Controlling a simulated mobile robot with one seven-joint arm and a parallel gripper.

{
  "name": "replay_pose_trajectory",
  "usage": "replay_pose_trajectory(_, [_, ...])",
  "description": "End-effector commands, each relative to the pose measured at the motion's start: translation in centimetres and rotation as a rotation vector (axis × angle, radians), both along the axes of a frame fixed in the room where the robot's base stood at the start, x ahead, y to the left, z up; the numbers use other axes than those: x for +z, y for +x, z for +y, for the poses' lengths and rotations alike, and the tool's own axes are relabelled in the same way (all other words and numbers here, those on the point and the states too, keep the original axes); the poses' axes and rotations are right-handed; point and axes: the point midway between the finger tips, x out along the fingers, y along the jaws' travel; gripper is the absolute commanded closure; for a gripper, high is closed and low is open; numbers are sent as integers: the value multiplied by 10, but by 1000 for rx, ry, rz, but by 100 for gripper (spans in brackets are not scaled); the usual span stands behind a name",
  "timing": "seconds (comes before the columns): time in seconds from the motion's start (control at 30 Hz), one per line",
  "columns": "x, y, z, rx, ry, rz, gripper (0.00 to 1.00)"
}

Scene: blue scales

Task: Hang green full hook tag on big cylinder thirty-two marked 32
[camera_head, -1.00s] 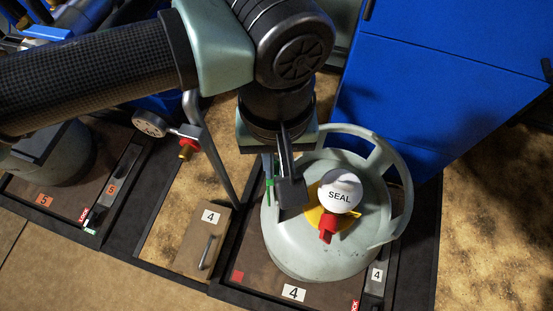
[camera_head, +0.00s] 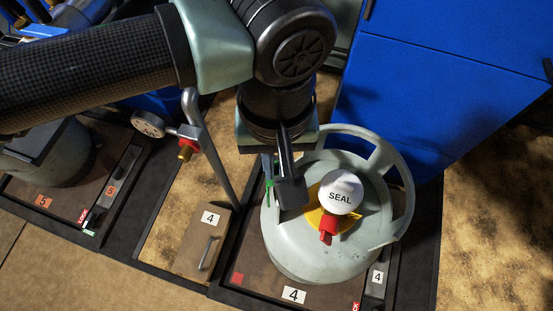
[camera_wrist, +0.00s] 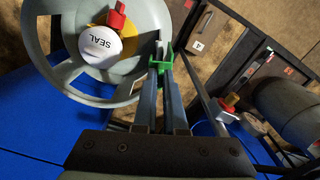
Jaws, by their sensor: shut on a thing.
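A green tag (camera_wrist: 165,64) is held between the fingertips of my gripper (camera_wrist: 163,72) in the wrist view. In the head view only a thin part of the green tag (camera_head: 269,190) shows at the left side of my gripper (camera_head: 284,190). A big pale grey-green cylinder (camera_head: 315,255) stands upright below and right of the gripper, with a ring collar, a white cap reading SEAL and a red valve part. The gripper is beside the cap, inside or over the collar's left side; I cannot tell which. No 32 marking is visible. The tag's hook is unclear.
The cylinder stands on a brown platform (camera_head: 252,262) marked 4. A box with a handle (camera_head: 203,244), also marked 4, and a grey pipe (camera_head: 212,150) with a gauge are to the left. A blue cabinet (camera_head: 440,90) stands close behind on the right. Another cylinder (camera_head: 65,160) is far left.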

Motion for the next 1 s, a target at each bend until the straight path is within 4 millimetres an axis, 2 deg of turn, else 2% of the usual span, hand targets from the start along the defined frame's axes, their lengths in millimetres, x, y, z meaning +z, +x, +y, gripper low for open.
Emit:
replay_pose_trajectory(0.47, [-2, 0, 0, 0, 0, 0, 100])
replay_pose_trajectory(1.0, [-18, 0, 0, 0, 0, 0, 100])
